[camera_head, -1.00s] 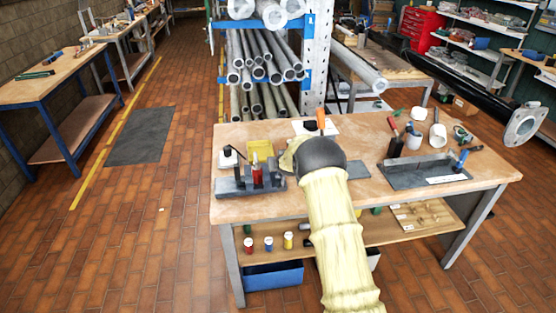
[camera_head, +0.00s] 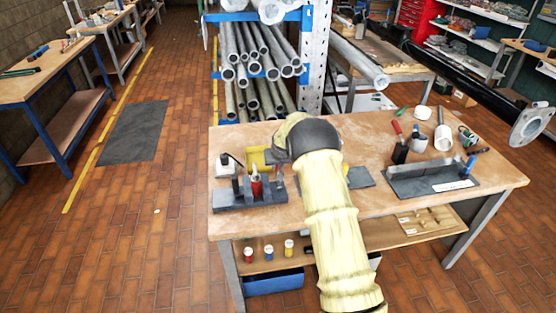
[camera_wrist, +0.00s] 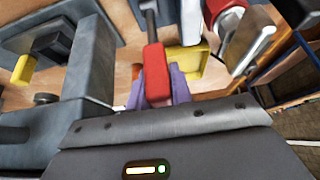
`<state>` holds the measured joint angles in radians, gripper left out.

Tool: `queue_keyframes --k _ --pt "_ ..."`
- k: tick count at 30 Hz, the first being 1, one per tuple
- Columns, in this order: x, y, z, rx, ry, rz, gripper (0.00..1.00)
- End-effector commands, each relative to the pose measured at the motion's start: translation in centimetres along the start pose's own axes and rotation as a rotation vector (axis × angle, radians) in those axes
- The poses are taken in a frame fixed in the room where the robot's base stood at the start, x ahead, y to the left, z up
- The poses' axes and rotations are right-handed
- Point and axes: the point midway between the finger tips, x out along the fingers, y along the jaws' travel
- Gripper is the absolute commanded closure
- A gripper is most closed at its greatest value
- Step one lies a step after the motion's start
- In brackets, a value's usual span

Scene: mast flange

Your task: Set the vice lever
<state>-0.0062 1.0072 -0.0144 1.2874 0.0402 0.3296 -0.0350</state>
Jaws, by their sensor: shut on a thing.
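The vice (camera_head: 235,200) is a dark grey block fixture at the left front of the workbench in the head view. Its grey body (camera_wrist: 88,75) fills the left of the wrist view. The lever, with a red grip (camera_wrist: 156,68) on a dark shaft, points toward my palm in the wrist view. My gripper (camera_wrist: 160,92) has its purple fingers on both sides of the red grip, shut on it. In the head view my wrist and forearm hide most of the gripper and lever.
The workbench (camera_head: 350,200) has a yellow bin (camera_head: 257,158) behind the vice. A dark tray (camera_head: 425,183) and a black tool cup (camera_head: 400,152) stand at its right. A red bottle-like thing (camera_head: 256,187) stands at the vice. A pipe rack (camera_head: 262,70) rises behind.

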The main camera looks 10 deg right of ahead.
Motion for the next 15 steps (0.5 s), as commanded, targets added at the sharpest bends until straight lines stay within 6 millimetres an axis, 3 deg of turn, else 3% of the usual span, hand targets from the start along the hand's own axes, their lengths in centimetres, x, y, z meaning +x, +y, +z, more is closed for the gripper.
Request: queue_keyframes --k 14,15 --pt "-0.16 0.0 0.05 -0.001 -0.005 0.001 1.0" --pt "-0.16 -0.01 0.05 -0.002 -0.005 0.001 0.72"
